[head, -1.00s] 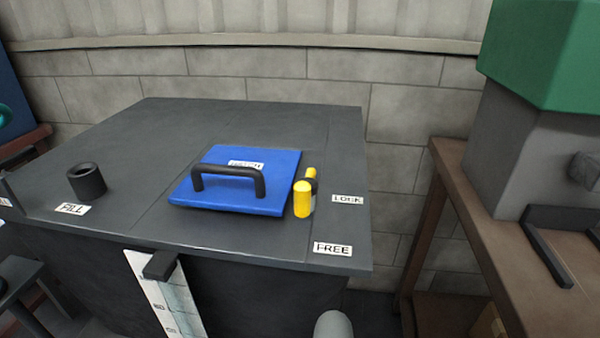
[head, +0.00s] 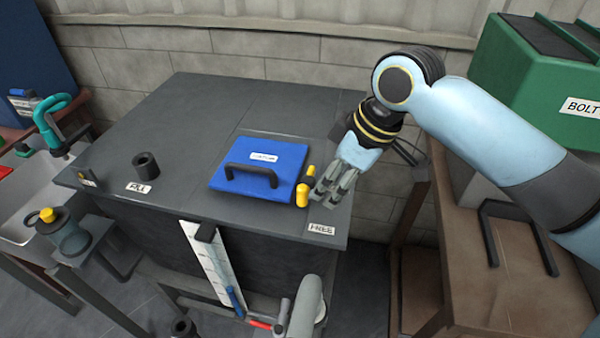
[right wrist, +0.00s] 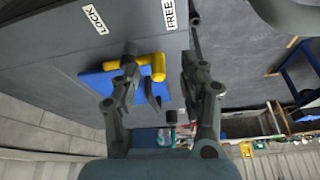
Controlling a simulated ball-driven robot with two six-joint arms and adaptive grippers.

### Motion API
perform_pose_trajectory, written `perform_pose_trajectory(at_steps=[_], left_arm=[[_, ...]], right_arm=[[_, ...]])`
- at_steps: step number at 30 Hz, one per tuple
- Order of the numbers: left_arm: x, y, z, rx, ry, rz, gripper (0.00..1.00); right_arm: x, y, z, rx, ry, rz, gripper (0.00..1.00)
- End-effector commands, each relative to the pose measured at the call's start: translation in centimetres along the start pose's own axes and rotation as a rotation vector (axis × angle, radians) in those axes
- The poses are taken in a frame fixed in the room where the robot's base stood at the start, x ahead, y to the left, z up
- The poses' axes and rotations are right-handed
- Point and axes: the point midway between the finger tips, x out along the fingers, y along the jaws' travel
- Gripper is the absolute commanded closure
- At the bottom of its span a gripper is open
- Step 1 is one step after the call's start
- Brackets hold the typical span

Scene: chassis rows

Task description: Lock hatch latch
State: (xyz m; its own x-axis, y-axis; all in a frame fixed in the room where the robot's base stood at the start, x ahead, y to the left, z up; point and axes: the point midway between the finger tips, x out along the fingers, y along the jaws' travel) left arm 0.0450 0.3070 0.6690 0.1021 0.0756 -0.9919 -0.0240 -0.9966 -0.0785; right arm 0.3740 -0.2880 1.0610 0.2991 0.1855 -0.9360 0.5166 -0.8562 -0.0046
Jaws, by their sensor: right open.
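The hatch is a blue square lid (head: 240,186) with a black handle (head: 250,170), lying flat on the dark tank top. The yellow latch (head: 302,195) is at its right edge, with its thick end toward the front, on the FREE label (head: 321,229) side. In the right wrist view the latch (right wrist: 158,68) shows partly behind one finger. The LOCK label (right wrist: 95,19) shows there too, but my arm hides it in the head view. My right gripper (head: 326,194) is open, just right of the latch; whether it touches cannot be told. My left gripper is out of view.
A black filler pipe (head: 146,166) stands on the tank's left. A white gauge strip (head: 207,260) runs down its front. A sink (head: 30,190) is at left.

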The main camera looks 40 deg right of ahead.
Motion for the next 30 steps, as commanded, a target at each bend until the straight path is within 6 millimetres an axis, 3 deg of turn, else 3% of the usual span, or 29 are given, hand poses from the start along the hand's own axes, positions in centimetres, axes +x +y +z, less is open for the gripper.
perform_pose_trajectory(at_steps=[1,3,7,21,30], left_arm=[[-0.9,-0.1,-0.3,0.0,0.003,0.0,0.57],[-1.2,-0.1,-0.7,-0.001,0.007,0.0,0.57],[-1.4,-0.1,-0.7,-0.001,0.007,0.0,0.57],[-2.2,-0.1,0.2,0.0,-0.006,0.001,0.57],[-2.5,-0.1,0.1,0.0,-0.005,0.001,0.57]], right_arm=[[-2.0,0.8,-1.6,-0.053,0.012,-0.014,0.57],[-3.5,1.1,-2.8,-0.111,0.022,-0.038,0.57],[-4.0,1.2,-3.6,-0.154,0.031,-0.06,0.57],[4.3,0.7,-3.8,-0.151,0.03,-0.062,0.57],[6.4,0.6,-3.8,-0.154,0.03,-0.058,0.57]])
